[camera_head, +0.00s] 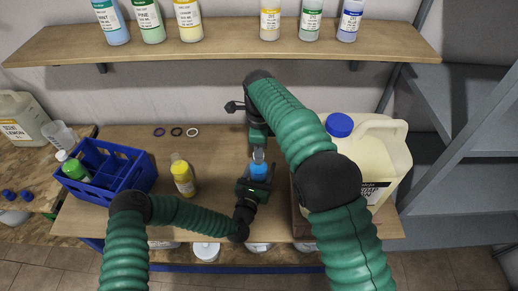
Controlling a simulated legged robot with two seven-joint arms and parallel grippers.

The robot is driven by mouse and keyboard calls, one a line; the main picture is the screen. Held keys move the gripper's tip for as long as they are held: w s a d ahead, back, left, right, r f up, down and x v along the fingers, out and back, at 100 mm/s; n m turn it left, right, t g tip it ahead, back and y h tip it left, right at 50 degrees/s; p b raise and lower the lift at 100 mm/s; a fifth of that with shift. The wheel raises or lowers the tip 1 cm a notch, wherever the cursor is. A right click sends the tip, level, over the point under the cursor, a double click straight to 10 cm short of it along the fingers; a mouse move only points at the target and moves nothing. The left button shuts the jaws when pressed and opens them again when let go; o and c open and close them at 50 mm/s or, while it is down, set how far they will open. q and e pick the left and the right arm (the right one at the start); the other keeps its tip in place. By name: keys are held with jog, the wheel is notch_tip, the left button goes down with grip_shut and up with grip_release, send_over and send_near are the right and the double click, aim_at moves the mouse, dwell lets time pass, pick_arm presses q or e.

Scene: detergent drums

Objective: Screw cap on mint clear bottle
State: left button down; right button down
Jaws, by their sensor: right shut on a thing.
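A small bottle (258,172) with blue liquid and a clear upper part stands upright near the middle of the table. My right gripper (258,143) points down right above its neck. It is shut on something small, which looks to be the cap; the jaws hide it. I cannot tell whether the cap touches the neck. My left gripper (254,187) is at the lower front of the bottle, close against it. Its fingers are too dark and small to show whether they are closed on the bottle.
A yellow bottle (182,176) stands left of the bottle. A blue crate (118,187) with a green bottle (73,167) is further left. Three rings (176,132) lie behind. A large cream jug (385,150) with a blue cap stands right. A shelf (220,38) with several bottles hangs above.

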jog(key=m, duration=0.7)
jog(key=shift+a, duration=0.1)
jog(key=m, duration=0.6)
jog(key=shift+a, duration=0.15)
jog(key=c, duration=1.1)
grip_release()
jog(key=shift+r, duration=2.2)
